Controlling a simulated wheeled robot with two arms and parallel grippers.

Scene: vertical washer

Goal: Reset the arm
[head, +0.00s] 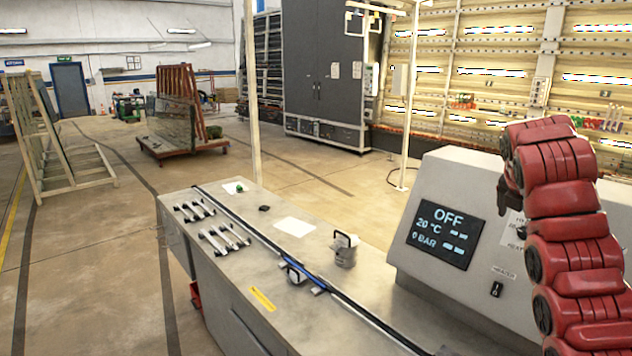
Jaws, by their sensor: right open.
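My right arm is red and rises along the right edge of the head view, in front of the grey control box (415,262). It bends over at the top, and my right gripper (508,198) is at its far left side, open, small and dark, partly hidden by the arm. I see nothing held in it. It is right of the box's dark display (446,233), which reads OFF, 20 °C and 0 BAR. My left arm and gripper are out of view.
A metal bench (225,285) runs below the box. It carries several metal handles (222,240), a metal cup (345,250), a white sheet (294,227) and a dark rail with a blue part (300,272). A glass rack (180,115) stands behind on open floor.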

